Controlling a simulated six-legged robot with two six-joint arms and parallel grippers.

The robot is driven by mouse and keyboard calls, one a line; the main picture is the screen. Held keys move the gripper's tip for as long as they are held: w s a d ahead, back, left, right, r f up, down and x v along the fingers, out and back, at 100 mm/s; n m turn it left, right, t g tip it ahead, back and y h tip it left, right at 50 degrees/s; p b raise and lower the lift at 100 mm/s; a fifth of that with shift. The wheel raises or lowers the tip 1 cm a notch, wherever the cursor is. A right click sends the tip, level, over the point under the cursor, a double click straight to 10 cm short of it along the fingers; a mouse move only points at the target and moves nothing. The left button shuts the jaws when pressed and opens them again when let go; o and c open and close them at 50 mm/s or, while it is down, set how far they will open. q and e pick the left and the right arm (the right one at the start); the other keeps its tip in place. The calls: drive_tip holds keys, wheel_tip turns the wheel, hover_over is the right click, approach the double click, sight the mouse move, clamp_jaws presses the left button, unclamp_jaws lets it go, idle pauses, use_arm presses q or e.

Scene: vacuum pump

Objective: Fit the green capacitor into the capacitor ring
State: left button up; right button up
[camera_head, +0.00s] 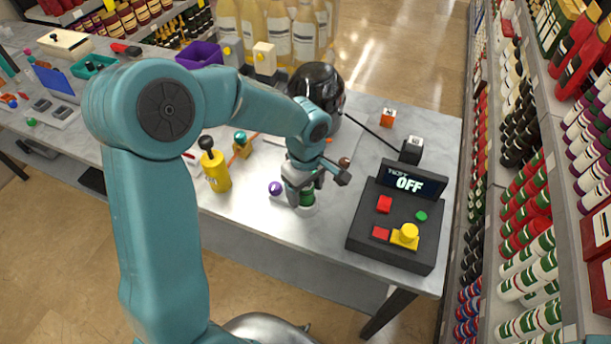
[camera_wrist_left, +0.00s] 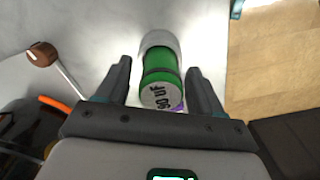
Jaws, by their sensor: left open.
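The green capacitor (camera_head: 307,197) stands upright on the table below my left gripper (camera_head: 307,185). In the left wrist view, the capacitor (camera_wrist_left: 160,72) shows its marked grey end towards me. Its far end sits in a whitish ring (camera_wrist_left: 159,40), which also shows at its base in the head view (camera_head: 306,208). My left gripper (camera_wrist_left: 158,70) is open, with one finger on each side of the capacitor and visible gaps between. How deep the capacitor sits in the ring is hard to tell. My right gripper is not in view.
A dark control box (camera_head: 392,225) with an OFF display stands to the right. A yellow bottle (camera_head: 215,171) and a purple ball (camera_head: 275,188) are to the left. A black dome (camera_head: 318,88) stands behind. The table's front edge is close.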

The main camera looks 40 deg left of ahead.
use_arm(q)
wheel_tip(320, 180, up, 12)
idle(0.3)
idle(0.5)
